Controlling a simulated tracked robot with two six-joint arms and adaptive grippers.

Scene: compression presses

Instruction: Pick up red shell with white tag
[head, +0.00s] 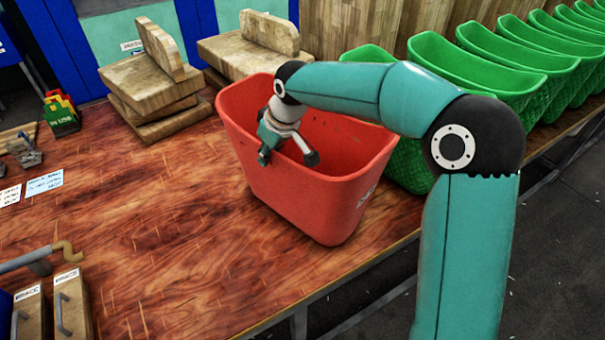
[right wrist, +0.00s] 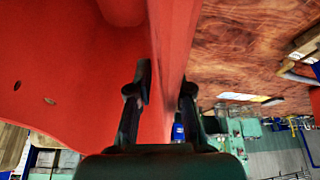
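A red shell (head: 330,204), an open-topped bin, stands on the wooden table near its right edge. A small whitish mark (head: 368,194) shows at its right side; I cannot read it. My right gripper (head: 288,157) reaches down over the shell's near rim. Its fingers are spread apart, one inside the shell and one outside. In the right wrist view the shell's red wall (right wrist: 80,75) passes between the fingers (right wrist: 164,95); I cannot see a firm squeeze. My left gripper is in neither view.
Several green shells (head: 480,68) stand in a row at the right and behind the red one. Wooden blocks (head: 150,85) lie at the back left. Brown boxes with handles (head: 72,305) stand at the front left. The table's middle (head: 150,220) is clear.

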